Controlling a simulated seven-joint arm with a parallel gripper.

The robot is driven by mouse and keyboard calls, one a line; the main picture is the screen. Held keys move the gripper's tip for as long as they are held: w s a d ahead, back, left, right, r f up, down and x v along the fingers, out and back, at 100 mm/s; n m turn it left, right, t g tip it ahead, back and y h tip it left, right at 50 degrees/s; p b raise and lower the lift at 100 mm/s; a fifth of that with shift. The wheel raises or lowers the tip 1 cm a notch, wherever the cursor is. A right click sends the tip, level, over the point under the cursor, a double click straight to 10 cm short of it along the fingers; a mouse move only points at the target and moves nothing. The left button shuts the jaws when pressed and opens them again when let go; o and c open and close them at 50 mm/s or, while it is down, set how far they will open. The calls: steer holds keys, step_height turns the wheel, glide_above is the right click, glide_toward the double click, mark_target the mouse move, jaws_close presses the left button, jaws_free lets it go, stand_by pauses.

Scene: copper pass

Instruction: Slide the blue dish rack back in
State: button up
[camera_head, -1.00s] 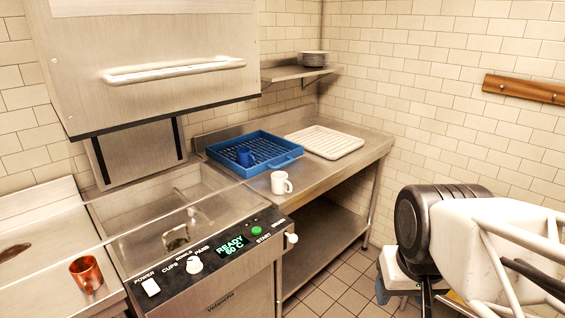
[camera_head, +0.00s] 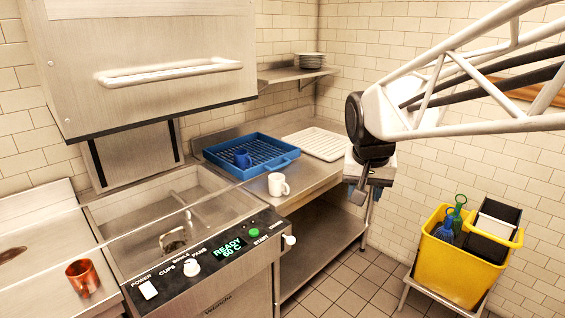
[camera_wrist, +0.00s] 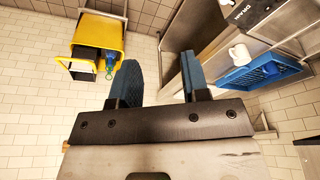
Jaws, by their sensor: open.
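The blue dish rack (camera_head: 285,161) lies on the steel side table, right of the dishwasher's open basin (camera_head: 160,215). My gripper (camera_head: 364,190) is up in the air to the right of the table, clear of the rack. In the wrist view its two blue fingers (camera_wrist: 160,80) are apart with nothing between them.
A white mug (camera_head: 278,184) stands on the table just in front of the rack. A white ribbed tray (camera_head: 322,142) lies behind it. The raised hood (camera_head: 150,60) hangs over the basin. A copper mug (camera_head: 84,277) is at left, a yellow bucket (camera_head: 455,270) at right.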

steer(key=w+a+f+m, duration=0.1)
steer(key=w+a, duration=0.2)
steer(key=w, duration=0.7)
steer(key=w+a+m, duration=0.1)
steer(key=w+a, duration=0.1)
steer(key=w, duration=0.8)
steer(key=w+a+f+m, duration=0.1)
steer(key=w+a, duration=0.2)
steer(key=w, duration=0.7)
steer(key=m+t+h, duration=0.1)
steer(key=m, duration=0.3)
glide_toward(278, 164)
steer(key=s+r, duration=0.1)
steer(key=s, duration=0.5)
steer(key=shift+d+r, duration=0.2)
steer(key=shift+f, duration=0.15)
steer(key=shift+x, duration=3.75)
steer(key=shift+w, duration=0.1)
